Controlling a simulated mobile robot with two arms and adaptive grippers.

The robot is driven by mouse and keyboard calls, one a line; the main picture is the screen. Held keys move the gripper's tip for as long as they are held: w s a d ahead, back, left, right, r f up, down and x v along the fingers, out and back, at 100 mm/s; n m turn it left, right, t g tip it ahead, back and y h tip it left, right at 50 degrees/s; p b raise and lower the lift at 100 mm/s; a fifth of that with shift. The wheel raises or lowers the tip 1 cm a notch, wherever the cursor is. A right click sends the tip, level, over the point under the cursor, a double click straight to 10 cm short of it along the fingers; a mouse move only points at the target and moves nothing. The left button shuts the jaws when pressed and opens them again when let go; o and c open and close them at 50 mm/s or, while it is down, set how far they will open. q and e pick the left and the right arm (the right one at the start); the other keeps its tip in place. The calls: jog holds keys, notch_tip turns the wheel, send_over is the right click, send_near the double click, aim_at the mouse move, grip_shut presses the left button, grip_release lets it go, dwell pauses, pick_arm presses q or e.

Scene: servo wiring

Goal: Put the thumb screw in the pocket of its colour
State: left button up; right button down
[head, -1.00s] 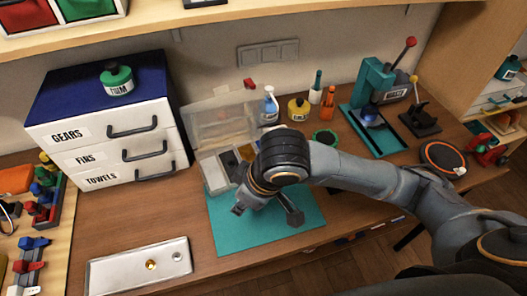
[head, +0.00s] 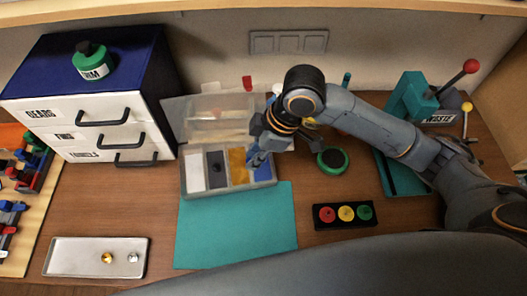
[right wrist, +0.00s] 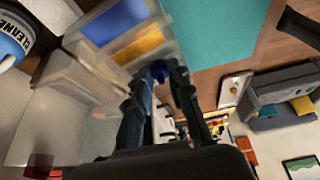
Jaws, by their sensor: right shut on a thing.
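My right gripper (head: 258,147) is over the right end of the clear sorting box (head: 231,192). It is shut on a small blue thumb screw, whose round head shows between the fingertips in the right wrist view (right wrist: 160,70). The box has a white pocket (head: 195,172), a dark grey pocket (head: 217,178), a yellow pocket (head: 237,166) and a blue pocket (head: 263,172), partly covered by the gripper. A gold screw (head: 107,258) and a silver screw (head: 133,258) stand on the metal tray (head: 75,256). My left gripper is not in view.
A teal mat (head: 235,230) lies bare before the box, whose clear lid (head: 205,112) stands open behind. A button panel (head: 344,215) and a round green-rimmed object (head: 332,159) are to the right. A white drawer cabinet (head: 95,120) is left.

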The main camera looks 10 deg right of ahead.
send_over(264, 162)
jog(key=f, duration=0.5)
jog(key=shift+s+a+f+p, duration=0.15)
jog(key=shift+s+a+p, duration=0.1)
jog(key=shift+s+p, duration=0.15)
jog(key=shift+w+f, duration=0.15)
jog(key=shift+f, duration=0.05)
jog(key=f, duration=0.1)
jog(key=f+p, duration=0.1)
jog(key=f, duration=0.1)
jog(key=shift+w+d, duration=0.2)
jog(key=shift+d, duration=0.05)
jog(key=shift+f, duration=0.35)
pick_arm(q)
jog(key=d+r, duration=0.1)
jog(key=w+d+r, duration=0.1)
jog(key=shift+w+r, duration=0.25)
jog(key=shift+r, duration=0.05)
pick_arm(e)
jog(key=c, duration=1.2)
grip_release()
